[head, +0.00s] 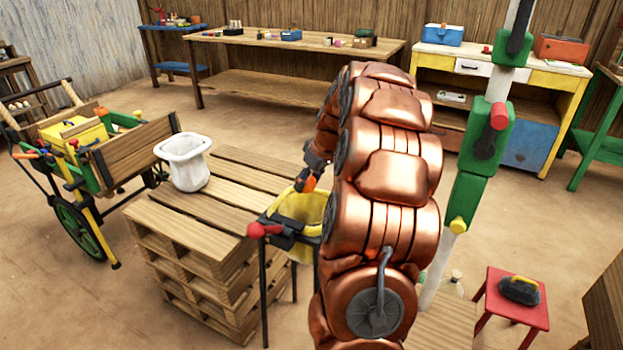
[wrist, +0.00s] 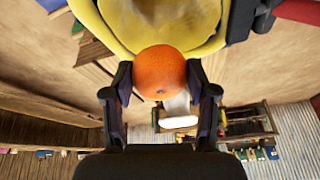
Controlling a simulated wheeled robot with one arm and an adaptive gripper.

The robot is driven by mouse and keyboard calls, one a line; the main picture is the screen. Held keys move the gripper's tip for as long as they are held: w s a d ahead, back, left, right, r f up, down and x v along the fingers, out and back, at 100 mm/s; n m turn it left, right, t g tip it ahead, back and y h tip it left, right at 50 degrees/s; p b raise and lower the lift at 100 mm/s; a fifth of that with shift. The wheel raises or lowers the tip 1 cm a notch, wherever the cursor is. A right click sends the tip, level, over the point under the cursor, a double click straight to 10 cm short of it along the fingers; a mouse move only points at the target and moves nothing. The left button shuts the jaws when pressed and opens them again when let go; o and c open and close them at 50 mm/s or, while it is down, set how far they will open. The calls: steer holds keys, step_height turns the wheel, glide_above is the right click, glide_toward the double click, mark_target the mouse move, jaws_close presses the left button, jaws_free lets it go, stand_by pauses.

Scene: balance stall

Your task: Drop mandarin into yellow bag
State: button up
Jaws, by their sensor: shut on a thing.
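The mandarin (wrist: 160,72) is orange and round, held between the two dark fingertips of my gripper (wrist: 160,84) in the wrist view. In the head view a bit of the mandarin (head: 310,183) shows at my gripper (head: 311,178), partly hidden by its fingers. The yellow bag (head: 299,207) hangs open in a dark holder on a stand beside the pallet stack. In the head view my gripper is at the bag's rim, and my copper arm hides the bag's right part. In the wrist view the yellow bag's open mouth (wrist: 105,25) lies just beyond the mandarin.
A white bag (head: 185,160) stands open on the wooden pallet stack (head: 225,200), left of the yellow bag. A loaded cart (head: 130,160) is farther left. A red stool (head: 512,312) with a dark object stands at the right. Workbenches line the back wall.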

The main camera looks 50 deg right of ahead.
mark_target(312, 197)
steer(key=shift+s+d+f, duration=0.1)
steer(key=shift+s+d, duration=0.25)
steer(key=shift+d, duration=0.1)
steer(key=shift+f+b, duration=0.4)
steer(key=shift+f, duration=2.45)
steer(key=o, duration=1.3)
steer(key=v, duration=1.2)
steer(key=shift+w+a, duration=0.1)
